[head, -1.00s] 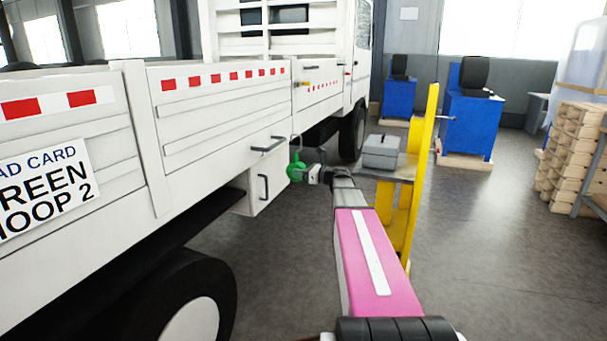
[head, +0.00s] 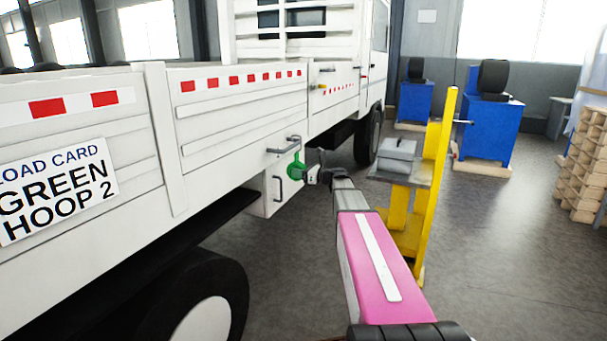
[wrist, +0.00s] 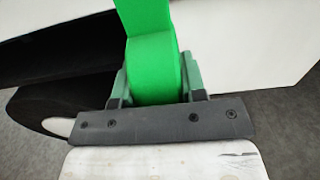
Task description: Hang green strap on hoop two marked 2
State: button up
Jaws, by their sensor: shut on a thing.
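The green strap (head: 295,166) is a rounded green piece held out beside the white truck's side. My gripper (head: 307,174) is shut on it from the right. In the wrist view the strap (wrist: 153,62) stands up between the two fingers of my gripper (wrist: 157,88). A grey bar-like fitting (head: 286,146) projects from the truck side just above the strap. I cannot tell whether the strap touches it or whether it is a hoop. No hoop number is legible. The load card (head: 58,190) reads "GREEN HOOP 2".
The white truck (head: 235,110) fills the left, with a dark wheel (head: 190,300) at the front. A yellow stand (head: 436,170) with a grey box (head: 398,149) is to the right of my arm. Blue machines (head: 487,130) stand behind.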

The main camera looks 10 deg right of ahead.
jog(key=shift+x, duration=0.95)
jog(key=shift+f, duration=1.4)
jog(key=o, duration=1.2)
